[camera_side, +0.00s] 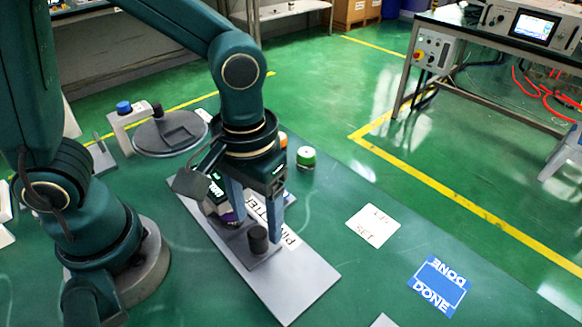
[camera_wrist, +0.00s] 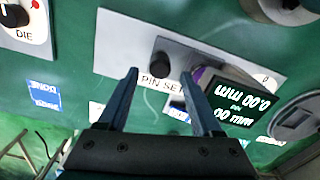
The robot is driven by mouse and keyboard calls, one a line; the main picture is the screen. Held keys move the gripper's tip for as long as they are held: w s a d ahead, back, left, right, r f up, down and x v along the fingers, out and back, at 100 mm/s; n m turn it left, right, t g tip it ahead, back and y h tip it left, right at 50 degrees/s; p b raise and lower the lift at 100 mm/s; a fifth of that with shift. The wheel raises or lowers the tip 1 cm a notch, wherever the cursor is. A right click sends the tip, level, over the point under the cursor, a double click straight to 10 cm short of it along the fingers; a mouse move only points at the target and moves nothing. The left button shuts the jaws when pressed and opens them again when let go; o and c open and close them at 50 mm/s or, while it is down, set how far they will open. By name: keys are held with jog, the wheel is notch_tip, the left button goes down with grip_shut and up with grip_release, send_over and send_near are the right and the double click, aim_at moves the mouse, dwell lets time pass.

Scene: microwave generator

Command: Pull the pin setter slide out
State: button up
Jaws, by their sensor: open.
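The pin setter has a long light grey base plate (camera_side: 300,290) with a "PIN SETTER" label; its label also shows in the wrist view (camera_wrist: 160,82). A grey slide (camera_side: 262,254) on the plate carries a dark upright knob (camera_side: 258,239). The knob (camera_wrist: 160,66) appears between my fingertips in the wrist view, with no clear contact. A purple part (camera_wrist: 198,73) sits beside the slide. The black display (camera_wrist: 240,105) reads zeros in mm and "PIN". My gripper (camera_side: 256,231) is open and points down over the slide; it also shows in the wrist view (camera_wrist: 160,74).
A blue "DONE" mat (camera_side: 440,286) and a white card (camera_side: 373,226) lie to the right on the green table. A round grey device (camera_side: 170,132) is at the back left. A "DIE" device (camera_wrist: 22,22) shows in the wrist view.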

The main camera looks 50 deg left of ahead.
aim_at(259, 231)
jog(key=shift+f, duration=2.55)
grip_shut()
